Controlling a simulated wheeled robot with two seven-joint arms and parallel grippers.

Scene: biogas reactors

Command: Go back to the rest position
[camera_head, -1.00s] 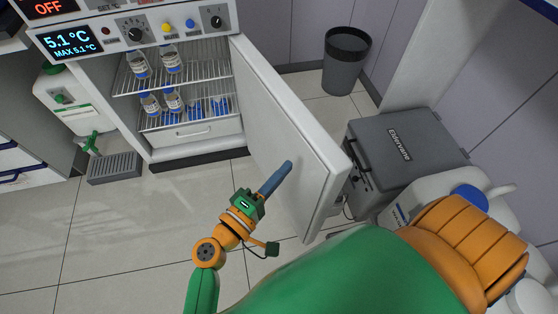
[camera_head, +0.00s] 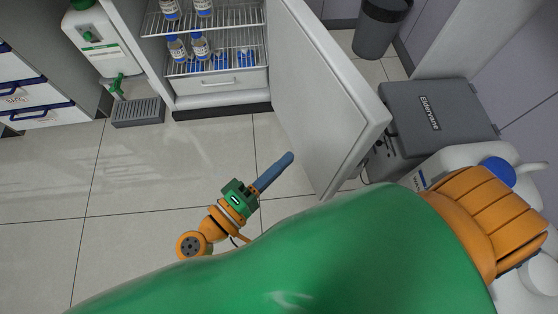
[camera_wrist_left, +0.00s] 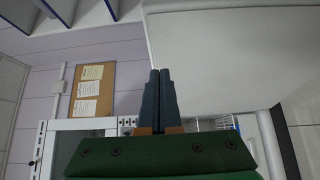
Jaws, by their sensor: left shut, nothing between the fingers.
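My left gripper (camera_head: 272,173) is shut and empty, with its blue-grey fingers together. In the head view it is in front of the open fridge door (camera_head: 325,95), over the tiled floor, to the left of the door's lower edge. In the left wrist view the shut fingers (camera_wrist_left: 159,100) point up the picture, with a large pale panel to their right. My right gripper does not show. A large green and orange arm part of mine covers the lower part of the head view.
The fridge (camera_head: 222,103) stands open with blue-capped bottles (camera_head: 200,45) on its wire shelves. A grey case (camera_head: 437,115) and a white container with a blue cap (camera_head: 497,170) are at the right. A dark bin (camera_head: 378,28) stands behind.

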